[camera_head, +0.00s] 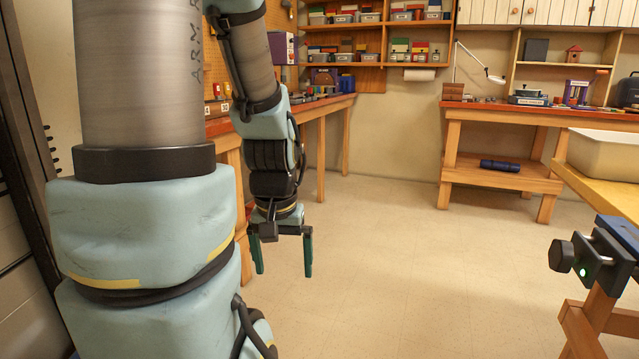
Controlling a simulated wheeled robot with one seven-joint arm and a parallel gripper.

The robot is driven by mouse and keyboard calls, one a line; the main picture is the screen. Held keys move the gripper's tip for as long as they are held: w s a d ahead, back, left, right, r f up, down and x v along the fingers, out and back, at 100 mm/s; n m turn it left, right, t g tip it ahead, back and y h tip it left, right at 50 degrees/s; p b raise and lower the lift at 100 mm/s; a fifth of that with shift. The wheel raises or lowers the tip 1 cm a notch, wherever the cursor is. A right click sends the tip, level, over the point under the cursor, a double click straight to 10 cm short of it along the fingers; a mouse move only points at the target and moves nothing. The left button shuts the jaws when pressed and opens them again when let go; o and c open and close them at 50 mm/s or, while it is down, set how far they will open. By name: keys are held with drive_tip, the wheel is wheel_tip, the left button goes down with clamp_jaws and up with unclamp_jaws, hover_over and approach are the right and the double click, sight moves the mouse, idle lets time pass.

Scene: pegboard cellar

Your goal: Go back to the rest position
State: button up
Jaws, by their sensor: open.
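My gripper (283,256) hangs at the end of my arm, left of the picture's middle, with its two green fingers pointing down and spread apart. It is open, and nothing shows between the fingers. It is above the pale floor, in front of the wooden workbench on the left. My arm's large blue-grey links fill the left part of the view and hide part of that bench.
The left workbench (345,102) runs along the wall. A second bench (452,118) stands at the back right with tools on top. The middle floor (400,270) is clear.

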wheel_tip(320, 180, up, 17)
drive_tip(key=p, duration=1.5)
drive_tip(key=shift+r, duration=0.15)
